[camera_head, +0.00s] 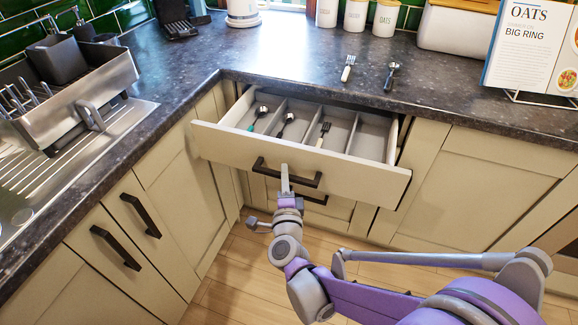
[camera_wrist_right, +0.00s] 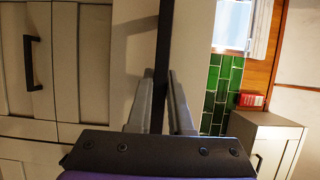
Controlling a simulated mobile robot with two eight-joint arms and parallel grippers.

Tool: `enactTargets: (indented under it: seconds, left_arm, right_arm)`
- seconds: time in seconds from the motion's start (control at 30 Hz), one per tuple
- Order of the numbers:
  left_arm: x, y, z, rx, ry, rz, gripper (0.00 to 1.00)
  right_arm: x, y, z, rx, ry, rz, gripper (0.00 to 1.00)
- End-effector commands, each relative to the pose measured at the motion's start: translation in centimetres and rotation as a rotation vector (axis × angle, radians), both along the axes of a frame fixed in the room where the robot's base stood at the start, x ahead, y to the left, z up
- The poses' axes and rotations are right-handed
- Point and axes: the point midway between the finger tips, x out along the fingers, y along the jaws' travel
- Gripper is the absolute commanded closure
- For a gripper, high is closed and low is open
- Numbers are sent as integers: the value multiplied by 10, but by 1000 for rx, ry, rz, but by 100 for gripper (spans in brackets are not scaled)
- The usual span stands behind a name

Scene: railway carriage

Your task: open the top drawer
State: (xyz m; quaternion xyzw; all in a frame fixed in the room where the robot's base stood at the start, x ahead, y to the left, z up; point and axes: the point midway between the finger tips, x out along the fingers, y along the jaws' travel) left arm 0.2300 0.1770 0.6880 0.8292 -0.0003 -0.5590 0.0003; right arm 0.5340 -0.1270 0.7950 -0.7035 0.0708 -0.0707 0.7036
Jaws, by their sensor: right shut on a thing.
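The top drawer (camera_head: 295,160) is cream-fronted and stands pulled out from under the dark worktop. Its grey inside has several compartments with a few utensils lying in them. Its dark bar handle (camera_head: 308,179) is on the front; it also shows in the right wrist view as a dark upright bar (camera_wrist_right: 164,40). My right gripper (camera_head: 285,172) is shut on this handle, with a finger on each side of the bar in the wrist view (camera_wrist_right: 161,98). My left gripper is not in view.
A lower drawer handle (camera_head: 314,199) shows below. Cupboard doors with dark handles (camera_head: 141,215) stand at the left. A fork (camera_head: 348,68) and a spoon (camera_head: 390,76) lie on the worktop (camera_head: 290,62). Wooden floor (camera_head: 240,272) is clear in front.

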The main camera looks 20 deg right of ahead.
Motion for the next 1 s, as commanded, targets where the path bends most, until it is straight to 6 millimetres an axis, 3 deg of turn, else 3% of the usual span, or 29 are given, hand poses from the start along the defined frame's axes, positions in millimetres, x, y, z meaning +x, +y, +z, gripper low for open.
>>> enactTargets:
  seconds: [0.4,0.63,1.0]
  left_arm:
    - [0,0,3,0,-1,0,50]
    - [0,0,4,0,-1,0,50]
    - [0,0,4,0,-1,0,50]
  right_arm:
    - [-58,40,1,0,-1,2,100]
    - [-69,47,1,-1,-2,0,100]
    - [-71,48,1,-1,-1,0,100]
